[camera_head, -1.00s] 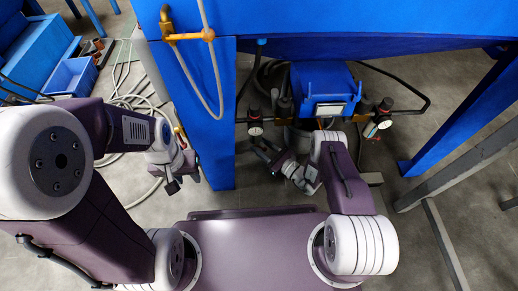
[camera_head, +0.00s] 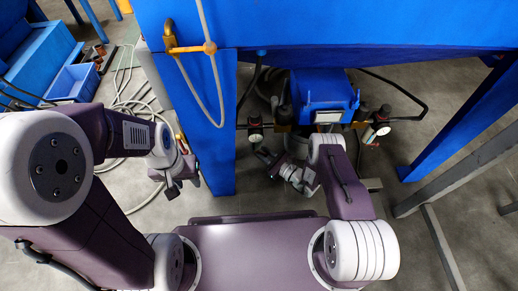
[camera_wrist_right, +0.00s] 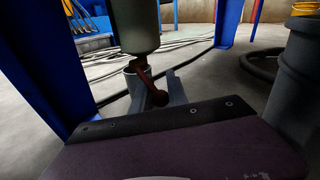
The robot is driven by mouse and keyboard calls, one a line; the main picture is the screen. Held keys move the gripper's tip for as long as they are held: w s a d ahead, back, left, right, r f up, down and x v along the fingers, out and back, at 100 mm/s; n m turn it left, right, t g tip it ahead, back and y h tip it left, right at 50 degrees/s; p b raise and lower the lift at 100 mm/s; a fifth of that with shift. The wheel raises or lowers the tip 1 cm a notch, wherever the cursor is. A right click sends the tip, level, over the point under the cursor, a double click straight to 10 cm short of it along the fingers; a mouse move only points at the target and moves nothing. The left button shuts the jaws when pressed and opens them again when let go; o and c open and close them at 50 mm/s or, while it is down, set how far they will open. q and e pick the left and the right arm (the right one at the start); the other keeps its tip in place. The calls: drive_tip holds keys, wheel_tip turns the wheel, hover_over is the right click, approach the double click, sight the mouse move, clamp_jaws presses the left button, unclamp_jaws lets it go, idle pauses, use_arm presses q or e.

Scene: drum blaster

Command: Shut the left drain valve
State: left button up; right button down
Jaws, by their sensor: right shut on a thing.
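The left drain valve is a reddish-brown lever with a round knob (camera_wrist_right: 159,98) under a grey-green cylinder (camera_wrist_right: 135,28) in the right wrist view. My right gripper (camera_wrist_right: 155,90) has its grey fingers on both sides of the lever and is shut on it.
A blue post (camera_head: 213,140) stands left of my right gripper, and a second blue leg (camera_head: 440,140) is at right. Another gauge (camera_head: 377,130) and black hoses are near the blue unit (camera_head: 322,90). Pale hoses (camera_head: 135,105) lie on the floor at left.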

drive_tip(key=shift+d+r+n+g+h+p, duration=0.35)
drive_tip(key=shift+n+h+p, duration=0.45)
drive_tip(key=shift+p, duration=1.35)
drive_tip(key=shift+d+r+n+g+h+p, duration=0.35)
drive_tip(key=shift+n+h+p, duration=0.45)
drive_tip(key=shift+p, duration=1.35)
drive_tip(key=shift+d+r+n+g+h+p, duration=0.2)
drive_tip(key=shift+r+n+g+h+p, duration=0.55)
drive_tip(key=shift+p, duration=1.4)
drive_tip(key=shift+w+f+t+h, duration=0.1)
drive_tip(key=shift+f+t+h, duration=0.15)
drive_tip(key=shift+f+t, duration=0.15)
drive_tip(key=c, duration=1.3)
unclamp_jaws()
drive_tip(key=shift+c, duration=0.2)
drive_tip(key=p+v, duration=0.6)
drive_tip(key=v, duration=0.3)
